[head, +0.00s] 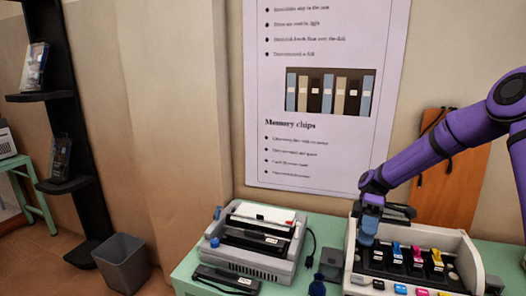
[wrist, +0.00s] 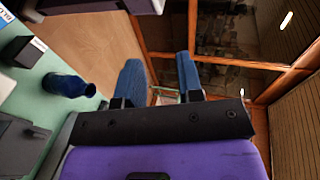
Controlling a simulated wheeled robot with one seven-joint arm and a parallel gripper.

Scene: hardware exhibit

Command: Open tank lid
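A white ink-tank unit (head: 466,262) stands on the green table at the right of the head view. Its black inside holds a row of tanks with coloured caps, among them a blue cap (head: 397,248), a pink cap (head: 416,254) and a yellow cap (head: 437,257). My gripper (head: 368,236) hangs at the unit's left back corner, and I cannot tell whether it touches. In the wrist view my gripper (wrist: 160,82) has its two blue fingers apart with nothing between them. No tank lid can be told apart clearly in the wrist view.
A grey-white machine (head: 250,245) stands left of the unit. A dark blue bottle (head: 317,286) stands between them; it also shows in the wrist view (wrist: 68,85). A black device (head: 226,279) lies at the table's front. A grey bin (head: 121,262) is on the floor.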

